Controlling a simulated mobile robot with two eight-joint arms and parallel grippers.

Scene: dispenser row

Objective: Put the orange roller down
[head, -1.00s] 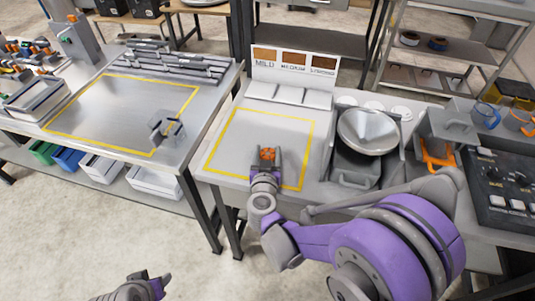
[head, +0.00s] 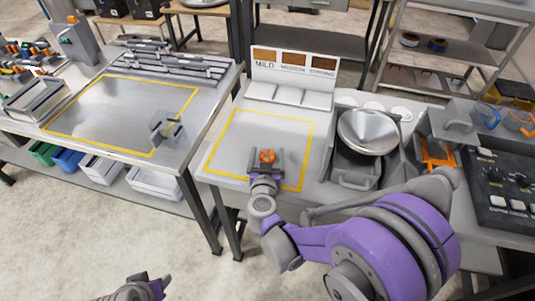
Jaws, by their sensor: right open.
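The orange roller (head: 267,156) is small in the head view. It stands on the table inside the yellow-outlined square (head: 312,140), toward its front. My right gripper (head: 266,163) is open, with its fingers spread to either side of the roller. The near side of the roller is partly hidden by the gripper. My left gripper (head: 155,287) shows only in part at the bottom edge, low and away from the tables, and its jaws are not clear.
A control panel (head: 500,185) is at the far right. The left table has its own yellow outline (head: 100,150) with a grey bracket (head: 167,130).

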